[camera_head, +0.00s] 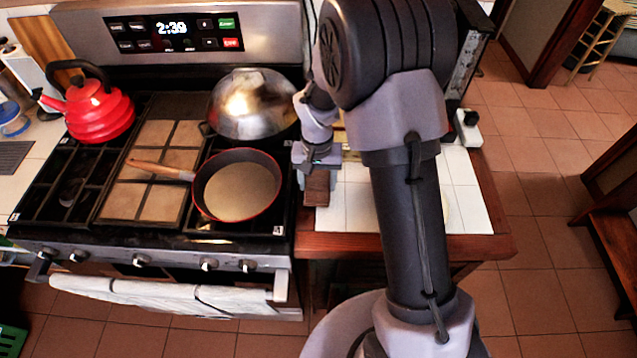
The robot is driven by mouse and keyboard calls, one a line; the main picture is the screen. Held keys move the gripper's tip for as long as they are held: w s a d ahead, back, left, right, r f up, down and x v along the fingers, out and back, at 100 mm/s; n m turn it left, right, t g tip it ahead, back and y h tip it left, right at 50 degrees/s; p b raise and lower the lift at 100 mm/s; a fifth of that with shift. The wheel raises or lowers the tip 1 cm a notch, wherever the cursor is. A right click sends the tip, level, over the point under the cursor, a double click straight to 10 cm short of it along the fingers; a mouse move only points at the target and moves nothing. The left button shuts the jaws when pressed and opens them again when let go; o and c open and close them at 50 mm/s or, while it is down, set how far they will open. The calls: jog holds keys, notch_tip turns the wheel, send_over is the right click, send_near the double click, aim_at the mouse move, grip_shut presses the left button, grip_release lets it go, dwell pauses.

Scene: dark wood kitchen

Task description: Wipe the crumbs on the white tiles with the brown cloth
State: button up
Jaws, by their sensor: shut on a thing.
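The brown cloth (317,189) hangs below my gripper (318,166), which is shut on it. The cloth is at the left edge of the white tiles (467,205), beside the stove. I cannot tell whether it touches the tile surface. The white tiles top a small wooden counter to the right of the stove. My arm crosses in front of the tiles and hides their middle. I cannot make out crumbs on the parts that show.
A pan (238,187) with a wooden handle and a metal domed lid or wok (252,103) sit on the stove close left of my gripper. A red kettle (98,108) stands farther left. A white towel (165,296) hangs on the oven handle. Open tiled floor lies right.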

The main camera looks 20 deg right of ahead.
jog(key=shift+s+d+r+p, duration=0.15)
jog(key=shift+r+p, duration=0.15)
jog(key=shift+r, duration=0.35)
jog(key=shift+d+r+p, duration=0.15)
jog(key=shift+r+p, duration=0.1)
jog(key=shift+r, duration=0.35)
jog(key=shift+a+r+p, duration=0.1)
jog(key=shift+r+p, duration=0.5)
jog(key=shift+r, duration=0.1)
jog(key=shift+r+p, duration=1)
jog(key=shift+r, duration=0.45)
